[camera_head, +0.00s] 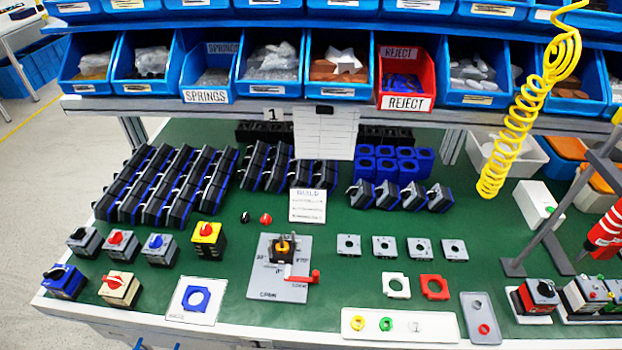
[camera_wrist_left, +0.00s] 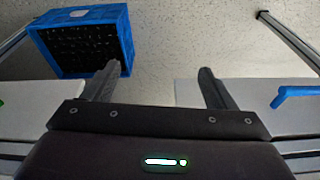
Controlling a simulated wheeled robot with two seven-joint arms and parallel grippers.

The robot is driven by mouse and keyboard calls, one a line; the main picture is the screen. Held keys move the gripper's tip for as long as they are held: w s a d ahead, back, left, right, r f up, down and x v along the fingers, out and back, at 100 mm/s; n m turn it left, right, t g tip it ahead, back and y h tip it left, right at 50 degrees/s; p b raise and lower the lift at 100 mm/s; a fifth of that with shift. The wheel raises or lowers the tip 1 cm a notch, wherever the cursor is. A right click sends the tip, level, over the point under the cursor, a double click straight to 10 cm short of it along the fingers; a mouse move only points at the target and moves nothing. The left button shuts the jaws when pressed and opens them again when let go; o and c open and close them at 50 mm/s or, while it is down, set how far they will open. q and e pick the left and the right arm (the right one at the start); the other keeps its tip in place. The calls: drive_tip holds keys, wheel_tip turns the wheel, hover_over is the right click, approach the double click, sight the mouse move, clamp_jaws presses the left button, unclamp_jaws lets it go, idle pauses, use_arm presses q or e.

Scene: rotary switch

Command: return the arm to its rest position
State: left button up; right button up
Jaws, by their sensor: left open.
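My left gripper (camera_wrist_left: 158,85) shows in the left wrist view with its two dark fingers spread apart and nothing between them. It points at the grey floor, beside the edge of a light surface. Neither of my arms shows in the head view. The green-topped workbench (camera_head: 345,215) fills the head view. A grey plate (camera_head: 268,288) with a rotary switch (camera_head: 283,246) and a red-handled lever (camera_head: 302,279) lies at its front middle, with no gripper near it. My right gripper is in neither view.
A blue crate (camera_wrist_left: 84,42) stands on the floor ahead of the left gripper. Rows of black and blue switches (camera_head: 165,185) fill the bench's left back. Blue bins (camera_head: 270,62) and a red reject bin (camera_head: 405,72) hang above. A yellow coiled hose (camera_head: 515,125) hangs at right.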

use_arm(q)
drive_tip(key=s+a+f, duration=0.2)
drive_tip(key=s+f, duration=0.8)
drive_tip(key=s+a+f+g, duration=0.1)
drive_tip(key=s+f, duration=0.9)
drive_tip(key=shift+s+a+f, duration=0.15)
drive_tip(key=shift+s+a, duration=0.1)
drive_tip(key=shift+a, duration=0.1)
